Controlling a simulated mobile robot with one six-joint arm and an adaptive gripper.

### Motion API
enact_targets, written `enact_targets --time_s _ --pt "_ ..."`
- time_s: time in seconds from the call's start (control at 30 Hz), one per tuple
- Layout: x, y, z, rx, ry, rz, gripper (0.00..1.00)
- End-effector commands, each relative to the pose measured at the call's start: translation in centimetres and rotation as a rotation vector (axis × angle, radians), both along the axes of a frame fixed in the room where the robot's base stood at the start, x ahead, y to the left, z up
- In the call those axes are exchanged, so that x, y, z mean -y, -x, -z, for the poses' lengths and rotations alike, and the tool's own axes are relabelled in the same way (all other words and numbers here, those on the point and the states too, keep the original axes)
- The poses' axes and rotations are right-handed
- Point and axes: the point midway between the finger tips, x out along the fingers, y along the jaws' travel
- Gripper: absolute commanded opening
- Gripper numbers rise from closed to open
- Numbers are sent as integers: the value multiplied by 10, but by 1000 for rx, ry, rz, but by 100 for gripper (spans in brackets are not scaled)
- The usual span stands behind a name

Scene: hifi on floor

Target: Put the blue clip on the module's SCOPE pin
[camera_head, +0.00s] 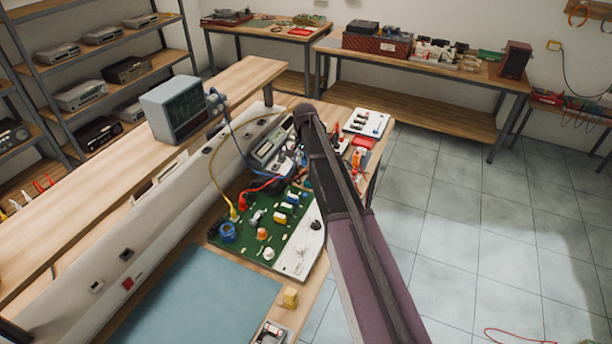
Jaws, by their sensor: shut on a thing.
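The module, a green circuit board with a white front strip (296,258), lies on the bench left of my arm. A yellow clip (233,214) and a red-orange clip (242,202) stand at its back left edge with their leads attached. A blue lead (239,146) runs down from the oscilloscope (178,108) and passes behind my arm near the board. I cannot make out the blue clip at its end. The SCOPE pin and its label are too small to tell. My arm crosses the middle of the view and hides my gripper.
A blue mat (215,300) lies in front of the board, with a small yellow block (290,297) beside it. A grey bench meter (270,143) stands behind the board. A white tray (366,122) lies to the right. The tiled floor (480,230) at the right is mostly clear.

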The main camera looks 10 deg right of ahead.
Motion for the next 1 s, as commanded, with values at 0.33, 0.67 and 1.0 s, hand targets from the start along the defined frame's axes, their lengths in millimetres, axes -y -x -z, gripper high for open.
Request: enact_targets --time_s 0.33,0.67,1.0 --pt "0 0 46 -1 1 0 0" --pt "0 0 65 -2 1 0 0" --pt "1 0 64 -2 1 1 0"
